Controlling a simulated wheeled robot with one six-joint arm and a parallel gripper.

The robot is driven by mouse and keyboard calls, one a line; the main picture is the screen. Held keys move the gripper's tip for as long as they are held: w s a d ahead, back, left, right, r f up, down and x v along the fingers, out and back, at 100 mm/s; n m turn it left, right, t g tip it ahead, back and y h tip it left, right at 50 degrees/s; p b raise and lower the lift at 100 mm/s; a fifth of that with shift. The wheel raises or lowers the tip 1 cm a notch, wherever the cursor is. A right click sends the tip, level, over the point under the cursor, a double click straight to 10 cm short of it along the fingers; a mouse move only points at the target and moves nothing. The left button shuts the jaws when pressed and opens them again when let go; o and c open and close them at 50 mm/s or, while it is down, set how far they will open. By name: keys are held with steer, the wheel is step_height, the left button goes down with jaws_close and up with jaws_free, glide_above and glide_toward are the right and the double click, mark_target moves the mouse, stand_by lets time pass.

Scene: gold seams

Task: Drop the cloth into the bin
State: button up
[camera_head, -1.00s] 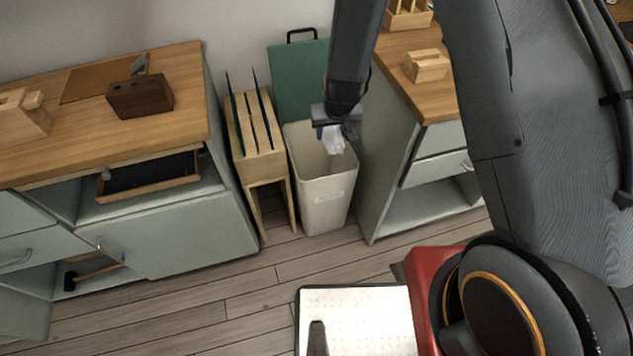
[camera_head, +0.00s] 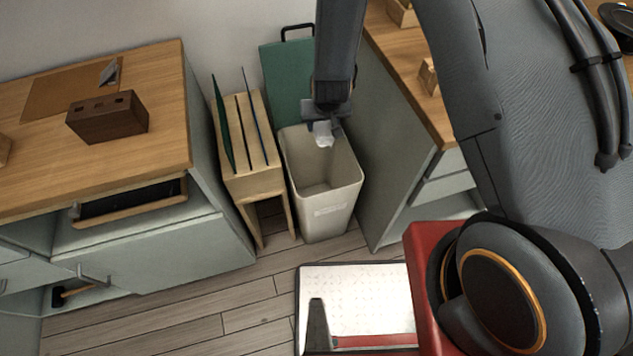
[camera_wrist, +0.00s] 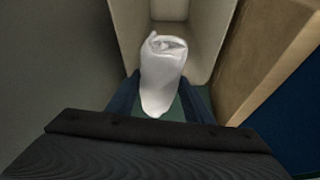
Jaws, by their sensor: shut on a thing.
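The cloth (camera_head: 323,135) is a small white bundle hanging from my gripper (camera_head: 324,124). In the wrist view the cloth (camera_wrist: 162,75) is bunched and rolled between the two blue fingers of my gripper (camera_wrist: 160,95), which is shut on it. The bin (camera_head: 326,205) is a tall beige open-topped container with a pale label on its front. My gripper and the cloth are over the bin's open mouth, toward its back. In the wrist view the bin's inner wall (camera_wrist: 205,42) shows beyond the cloth. The bin's visible inside looks empty.
A wooden rack (camera_head: 253,183) with upright panels stands close at the bin's left. A green board with a black handle (camera_head: 285,75) is behind it. A cabinet with a wooden top (camera_head: 400,75) stands at the right.

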mark_target(322, 130)
steer(key=f+b, duration=0.1)
steer(key=f, duration=0.1)
steer(key=f+b, duration=0.3)
steer(key=f, duration=0.1)
steer(key=shift+s+a, duration=0.15)
steer(key=shift+a, duration=0.15)
steer(key=o, duration=1)
steer(key=shift+r, duration=0.1)
steer(key=v, duration=0.7)
steer(key=shift+s+r, duration=0.15)
steer(key=shift+r, duration=0.15)
steer(key=shift+s, duration=0.1)
